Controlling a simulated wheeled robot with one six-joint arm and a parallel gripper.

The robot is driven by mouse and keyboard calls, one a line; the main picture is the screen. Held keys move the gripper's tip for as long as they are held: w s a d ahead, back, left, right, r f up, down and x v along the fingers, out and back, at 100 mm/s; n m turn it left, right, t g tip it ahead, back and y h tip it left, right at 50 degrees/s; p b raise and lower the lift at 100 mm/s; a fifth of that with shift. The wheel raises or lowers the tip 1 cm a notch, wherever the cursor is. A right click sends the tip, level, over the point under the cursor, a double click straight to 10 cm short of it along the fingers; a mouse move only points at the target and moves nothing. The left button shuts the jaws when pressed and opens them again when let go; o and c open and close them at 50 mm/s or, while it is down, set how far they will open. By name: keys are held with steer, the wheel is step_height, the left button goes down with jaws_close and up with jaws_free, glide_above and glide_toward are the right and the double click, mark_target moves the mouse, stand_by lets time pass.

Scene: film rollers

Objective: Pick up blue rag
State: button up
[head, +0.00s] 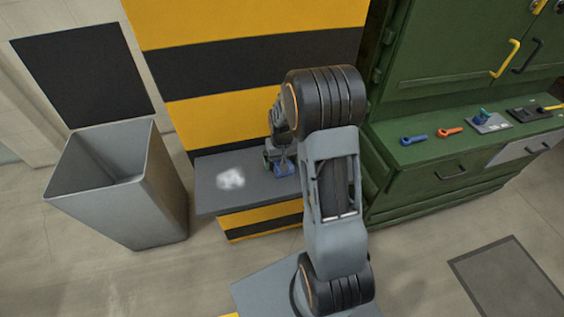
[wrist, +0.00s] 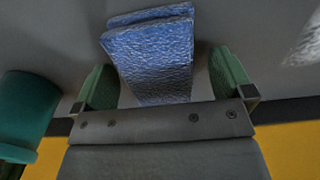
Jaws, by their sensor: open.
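The blue rag (head: 284,168) lies on the grey top of a low yellow-and-black bench, close to its right end in the head view. In the wrist view the rag (wrist: 150,58) looks folded and textured, and sits between and beyond the fingertips. My gripper (wrist: 164,80) is open, with a green-padded finger on each side of the rag. Whether the fingers touch the rag cannot be told. In the head view my gripper (head: 280,158) is over the rag and partly hidden behind my arm.
A white smudge (head: 231,179) is on the bench top (head: 208,196), left of the rag. A grey bin (head: 160,200) stands to the left. A green cabinet (head: 420,185) with tools on its ledge stands to the right. A teal object (wrist: 25,105) is at the wrist view's left.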

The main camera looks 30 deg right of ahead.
steer(key=shift+f, duration=0.1)
steer(key=c, duration=1)
steer(key=shift+r, duration=0.55)
step_height(320, 180, up, 2)
steer(key=shift+r, duration=0.15)
steer(key=s+r, duration=0.2)
steer(key=s+d+r+b, duration=0.1)
steer(key=s+r, duration=0.1)
steer(key=r, duration=0.1)
steer(key=shift+s, duration=0.1)
steer(key=s+d+r, duration=0.1)
steer(key=s+r, duration=0.1)
steer(key=s, duration=0.2)
steer(key=s+d+r+b, duration=0.1)
steer(key=s+r, duration=0.1)
steer(key=s, duration=0.3)
steer(key=shift+s+d+r, duration=0.2)
steer(key=shift+r, duration=0.1)
